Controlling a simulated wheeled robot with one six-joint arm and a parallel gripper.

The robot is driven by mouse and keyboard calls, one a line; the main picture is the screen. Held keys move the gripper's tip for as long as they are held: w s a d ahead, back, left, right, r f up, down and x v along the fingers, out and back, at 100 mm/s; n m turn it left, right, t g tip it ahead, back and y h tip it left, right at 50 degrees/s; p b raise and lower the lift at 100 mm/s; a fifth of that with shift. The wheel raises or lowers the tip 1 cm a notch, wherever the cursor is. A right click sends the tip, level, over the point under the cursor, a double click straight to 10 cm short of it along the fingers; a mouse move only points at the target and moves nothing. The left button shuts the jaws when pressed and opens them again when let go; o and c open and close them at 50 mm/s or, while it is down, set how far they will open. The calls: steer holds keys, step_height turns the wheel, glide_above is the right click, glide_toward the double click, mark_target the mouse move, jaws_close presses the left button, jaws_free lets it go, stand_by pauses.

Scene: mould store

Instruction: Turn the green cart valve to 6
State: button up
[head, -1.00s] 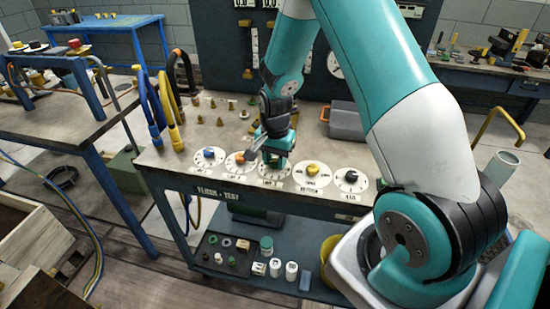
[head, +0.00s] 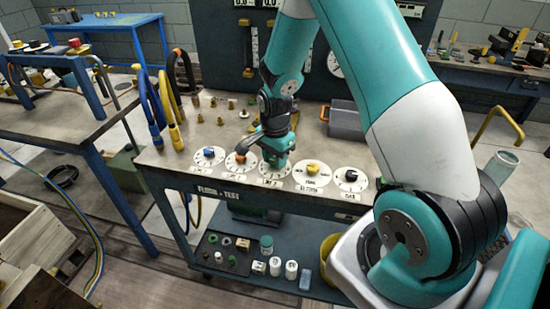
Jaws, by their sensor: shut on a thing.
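The flush + test cart (head: 225,196) has a row of round white dials along its front edge. My gripper (head: 277,163) points down over the middle dial (head: 262,170), shut on the green valve knob at its centre. The gripper hides the knob and most of the dial's marks, so I cannot read its setting. To the left are the dials with a blue knob (head: 208,152) and an orange knob (head: 240,157). To the right are those with a yellow knob (head: 312,168) and a black knob (head: 351,175).
Small brass fittings (head: 220,121) and a grey bin (head: 345,121) stand behind the dials. Blue and yellow hoses (head: 155,112) rise at the cart's left end. The lower shelf (head: 225,266) holds small parts and white containers (head: 291,269).

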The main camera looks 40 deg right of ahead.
steer(key=o, duration=0.9)
steer(key=shift+r, duration=0.1)
step_height(320, 180, up, 17)
steer(key=shift+r+b, duration=0.15)
steer(key=shift+b, duration=0.25)
